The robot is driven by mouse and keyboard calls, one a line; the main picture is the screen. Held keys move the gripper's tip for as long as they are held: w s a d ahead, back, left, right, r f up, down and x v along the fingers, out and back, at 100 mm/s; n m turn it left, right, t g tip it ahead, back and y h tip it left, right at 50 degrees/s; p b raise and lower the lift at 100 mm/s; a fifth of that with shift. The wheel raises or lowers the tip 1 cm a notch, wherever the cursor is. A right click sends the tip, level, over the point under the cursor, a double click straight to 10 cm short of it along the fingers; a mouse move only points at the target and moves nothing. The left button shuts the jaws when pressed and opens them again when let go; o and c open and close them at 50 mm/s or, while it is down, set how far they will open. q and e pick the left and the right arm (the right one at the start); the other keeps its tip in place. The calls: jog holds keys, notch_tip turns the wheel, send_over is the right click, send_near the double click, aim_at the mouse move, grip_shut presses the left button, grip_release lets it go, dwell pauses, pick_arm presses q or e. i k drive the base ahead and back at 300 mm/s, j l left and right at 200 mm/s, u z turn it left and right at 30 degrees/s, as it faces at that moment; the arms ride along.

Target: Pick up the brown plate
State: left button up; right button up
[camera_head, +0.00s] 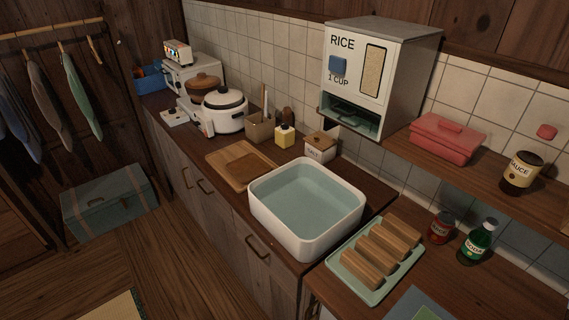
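No round brown plate is plain to see. Several brown slabs (379,254) stand in a row on a pale green tray (343,276) at the lower right of the counter; I cannot tell whether one is the plate. A flat brown wooden board or tray (240,168) lies on the counter left of the sink. Neither of my grippers is in view.
A white square sink basin (286,234) stands mid-counter. A rice dispenser (375,72), a red box (446,141) and a sauce jar (521,173) are at the right. A white cooker (222,113) and a brown-lidded pot stand farther back. A grey chest (110,202) sits on the floor.

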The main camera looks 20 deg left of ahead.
aim_at(248, 168)
jog(key=i+j+z, duration=0.3)
jog(key=j, duration=0.25)
jog(key=j+z, duration=0.3)
jog(key=j, duration=0.25)
jog(key=i+j+z, duration=0.1)
jog(key=j+z, duration=0.15)
jog(key=j, duration=0.35)
